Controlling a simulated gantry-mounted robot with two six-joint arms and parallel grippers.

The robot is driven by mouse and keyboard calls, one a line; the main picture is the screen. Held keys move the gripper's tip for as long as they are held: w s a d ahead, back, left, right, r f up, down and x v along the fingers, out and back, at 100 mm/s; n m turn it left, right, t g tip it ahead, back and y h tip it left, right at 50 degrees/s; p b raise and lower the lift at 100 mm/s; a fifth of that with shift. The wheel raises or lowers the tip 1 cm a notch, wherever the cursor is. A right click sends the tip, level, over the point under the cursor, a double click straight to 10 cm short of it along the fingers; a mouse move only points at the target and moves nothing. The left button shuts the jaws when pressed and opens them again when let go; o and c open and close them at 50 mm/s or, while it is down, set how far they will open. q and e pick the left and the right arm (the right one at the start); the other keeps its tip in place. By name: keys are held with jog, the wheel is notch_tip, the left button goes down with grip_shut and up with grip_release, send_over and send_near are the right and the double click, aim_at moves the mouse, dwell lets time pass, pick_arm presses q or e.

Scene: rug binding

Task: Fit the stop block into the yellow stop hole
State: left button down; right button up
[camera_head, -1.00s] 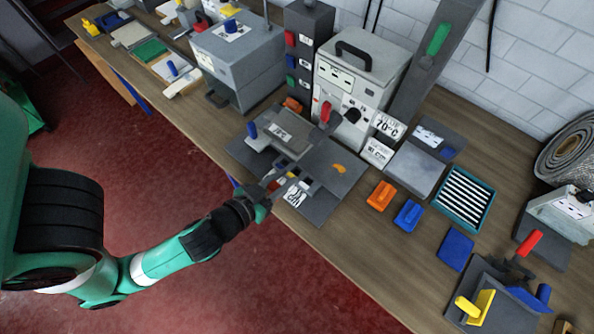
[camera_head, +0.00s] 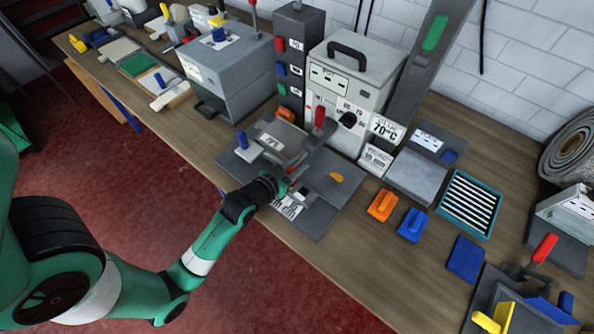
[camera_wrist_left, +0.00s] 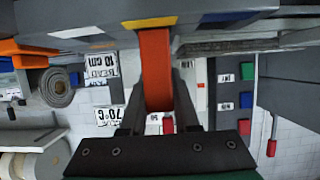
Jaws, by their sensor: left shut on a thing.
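My left gripper (camera_head: 292,185) is at the front of the grey bench fixture (camera_head: 318,223). In the left wrist view the left gripper (camera_wrist_left: 158,118) is shut on the stop block (camera_wrist_left: 155,70), a long orange-red bar. The block's far end meets the yellow-marked stop hole (camera_wrist_left: 150,22) on the fixture's edge. I cannot tell how far it is in. A blue mark (camera_wrist_left: 228,17) lies beside the yellow one. In the head view the gripper hides the block and most of the hole area. My right gripper is not in view.
A heater box (camera_head: 355,85) with a red lever (camera_head: 320,117) stands behind the fixture. A grey press (camera_head: 225,65) stands at the left.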

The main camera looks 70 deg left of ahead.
pick_arm(q)
notch_tip(320, 180, down, 2)
jog(key=shift+s+d+f, duration=0.1)
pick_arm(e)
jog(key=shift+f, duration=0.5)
pick_arm(q)
jog(key=shift+f, duration=0.1)
jog(key=c, duration=0.9)
grip_release()
jog(key=shift+r, duration=0.2)
jog(key=shift+s+d+r, duration=0.1)
jog(key=shift+s+d, duration=0.05)
jog(key=shift+s, duration=0.1)
jog(key=p+v, duration=0.2)
jog(key=v, duration=0.9)
jog(key=shift+s, duration=0.15)
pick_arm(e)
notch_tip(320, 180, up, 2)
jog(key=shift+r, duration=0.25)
